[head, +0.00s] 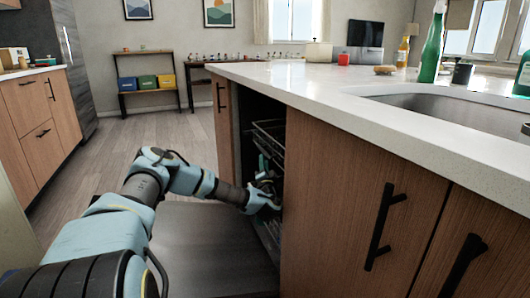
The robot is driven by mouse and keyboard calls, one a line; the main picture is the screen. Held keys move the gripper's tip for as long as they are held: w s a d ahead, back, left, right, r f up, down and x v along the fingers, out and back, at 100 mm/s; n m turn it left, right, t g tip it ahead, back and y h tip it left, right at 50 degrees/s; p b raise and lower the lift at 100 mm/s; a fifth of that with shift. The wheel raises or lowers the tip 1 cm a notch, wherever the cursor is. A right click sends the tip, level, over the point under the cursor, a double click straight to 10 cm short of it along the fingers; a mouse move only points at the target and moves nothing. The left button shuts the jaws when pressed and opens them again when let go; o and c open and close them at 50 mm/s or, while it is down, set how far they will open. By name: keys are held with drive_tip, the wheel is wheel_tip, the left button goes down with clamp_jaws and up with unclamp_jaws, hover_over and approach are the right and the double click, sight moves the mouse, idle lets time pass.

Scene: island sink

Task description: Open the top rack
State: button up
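The dishwasher opening is at the left end of the island, with its door (212,248) folded down flat. The dark wire top rack (270,131) shows inside the opening and looks mostly within the cabinet. My gripper (276,198) reaches into the opening below the visible upper part of the rack. Its fingertips are partly hidden in shadow and by the cabinet edge. I cannot tell whether it touches the rack or whether its fingers are open.
The island's white countertop (330,85) overhangs the opening. A wooden cabinet door (355,200) with a black handle (384,226) stands just to the right. A sink (455,112) and bottles are above. The wooden floor (110,165) at the left is clear.

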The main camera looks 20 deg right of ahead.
sight(264, 152)
drive_tip(key=b+x, duration=0.1)
drive_tip(key=x, duration=0.6)
drive_tip(key=shift+w+d, duration=0.1)
drive_tip(key=shift+w, duration=0.2)
clamp_jaws()
idle(1.2)
